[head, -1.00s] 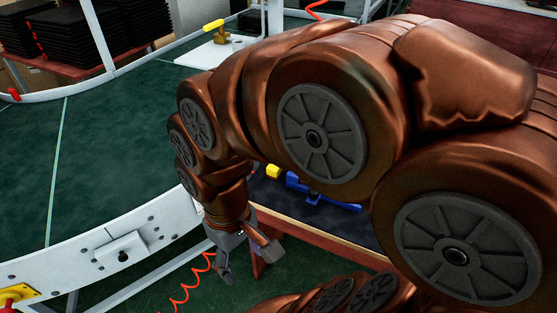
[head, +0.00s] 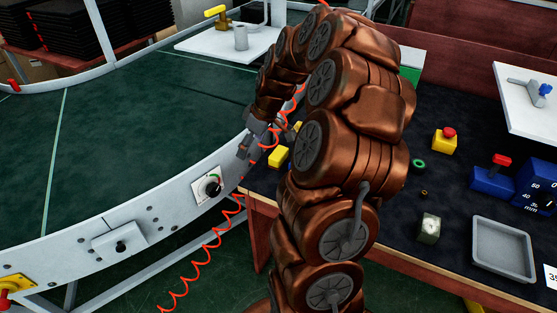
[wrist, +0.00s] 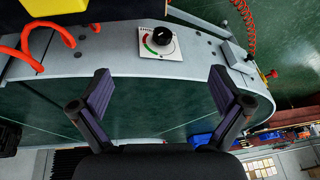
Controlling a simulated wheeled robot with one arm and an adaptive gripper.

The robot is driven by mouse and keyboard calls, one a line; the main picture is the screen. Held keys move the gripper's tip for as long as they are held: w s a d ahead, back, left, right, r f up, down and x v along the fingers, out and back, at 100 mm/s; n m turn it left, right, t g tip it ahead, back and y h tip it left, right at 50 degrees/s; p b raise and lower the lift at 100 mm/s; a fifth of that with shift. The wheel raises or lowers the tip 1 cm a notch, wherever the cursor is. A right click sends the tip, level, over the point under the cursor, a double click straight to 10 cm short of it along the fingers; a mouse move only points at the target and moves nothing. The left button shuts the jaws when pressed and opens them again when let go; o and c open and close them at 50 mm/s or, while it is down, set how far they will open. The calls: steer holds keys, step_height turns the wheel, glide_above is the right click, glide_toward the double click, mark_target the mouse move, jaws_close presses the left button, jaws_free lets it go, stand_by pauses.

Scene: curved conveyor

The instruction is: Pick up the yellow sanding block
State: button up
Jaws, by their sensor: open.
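The yellow sanding block (head: 278,157) lies on the dark workbench near its left edge, just left of my upper arm in the head view. In the wrist view a yellow block (wrist: 45,6), likely the same one, is cut off by the top left edge. My gripper (head: 256,143) is to the left of the block, over the conveyor's rim, with its fingers pointing down. In the wrist view my gripper (wrist: 160,84) is open, with nothing between its fingers. They are apart from the block.
The conveyor's white side wall (head: 160,210) carries a dial panel (head: 211,187). A red coiled cord (head: 215,235) hangs beside the bench. On the bench (head: 385,205) are a red-topped yellow button box (head: 445,140), a grey tray (head: 503,248) and blue tools (head: 493,178).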

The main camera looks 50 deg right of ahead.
steer(key=t+h, duration=0.1)
glide_above(280, 153)
steer(key=s, duration=0.2)
step_height(280, 153, down, 6)
steer(key=shift+x, duration=1.3)
steer(key=shift+d+p+x, duration=0.15)
steer(key=shift+p+x, duration=0.3)
steer(key=shift+x, duration=0.8)
steer(key=shift+d+p+x, duration=0.1)
steer(key=shift+p+x, duration=0.35)
steer(key=shift+x, duration=0.85)
steer(key=shift+s+f, duration=0.1)
steer(key=shift+s, duration=0.05)
steer(key=c, duration=1)
